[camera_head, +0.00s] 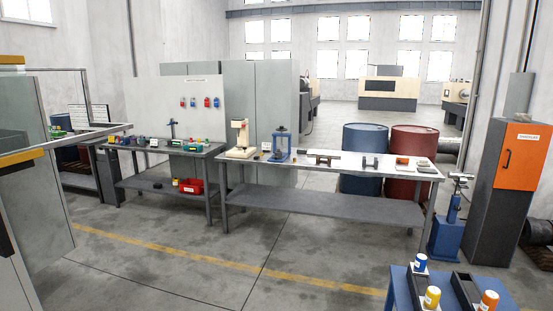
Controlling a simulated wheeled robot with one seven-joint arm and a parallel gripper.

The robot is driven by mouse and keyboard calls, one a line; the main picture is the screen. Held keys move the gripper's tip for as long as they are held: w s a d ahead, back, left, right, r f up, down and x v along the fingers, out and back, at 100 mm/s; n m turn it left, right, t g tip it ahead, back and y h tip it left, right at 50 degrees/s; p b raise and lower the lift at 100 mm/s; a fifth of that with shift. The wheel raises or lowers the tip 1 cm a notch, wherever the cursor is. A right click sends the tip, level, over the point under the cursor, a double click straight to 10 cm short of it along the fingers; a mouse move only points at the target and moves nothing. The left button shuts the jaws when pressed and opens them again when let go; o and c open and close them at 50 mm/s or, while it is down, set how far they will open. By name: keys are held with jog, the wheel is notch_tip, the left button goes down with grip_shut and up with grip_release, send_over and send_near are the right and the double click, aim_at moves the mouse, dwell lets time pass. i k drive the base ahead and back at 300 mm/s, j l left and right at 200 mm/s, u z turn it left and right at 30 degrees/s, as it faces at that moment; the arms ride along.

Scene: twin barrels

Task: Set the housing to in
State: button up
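No part that I can surely name as the housing shows; the small parts are too far off to tell. A long light-topped workbench (316,164) stands across the middle. On it, from left to right, are a cream machine (241,140), a blue press-like tool (283,147), a brown and dark fixture (324,159), a dark fixture (370,161) and an orange-red piece (402,160). A second bench (140,186) on the left carries several small coloured parts. My gripper is not in view.
A blue barrel (364,143) and a red barrel (413,144) stand behind the long bench. A blue table (405,284) with coloured-topped cylinders is at the lower right. A grey cabinet with an orange door (524,152) stands right. Open floor (200,255) lies in front.

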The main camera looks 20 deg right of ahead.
aim_at(278, 154)
jog(key=i+j+z, duration=0.1)
jog(key=i, duration=0.3)
jog(key=i+j+z, duration=0.15)
jog(key=i, duration=0.3)
jog(key=i+j+z, duration=0.1)
jog(key=i, duration=0.3)
jog(key=i+j+z, duration=0.15)
jog(key=i+j, duration=0.15)
jog(key=i+l+z, duration=0.1)
jog(key=i+z, duration=0.2)
jog(key=i, duration=0.5)
jog(key=i+j+z, duration=0.1)
jog(key=i+z, duration=0.15)
jog(key=i, duration=0.55)
jog(key=i+u, duration=0.45)
jog(key=i+l+u, duration=0.2)
jog(key=i+u, duration=0.15)
jog(key=u, duration=0.15)
jog(key=i+l+u, duration=0.65)
jog(key=u, duration=0.2)
jog(key=i+l+u, duration=0.5)
jog(key=l+u, duration=0.25)
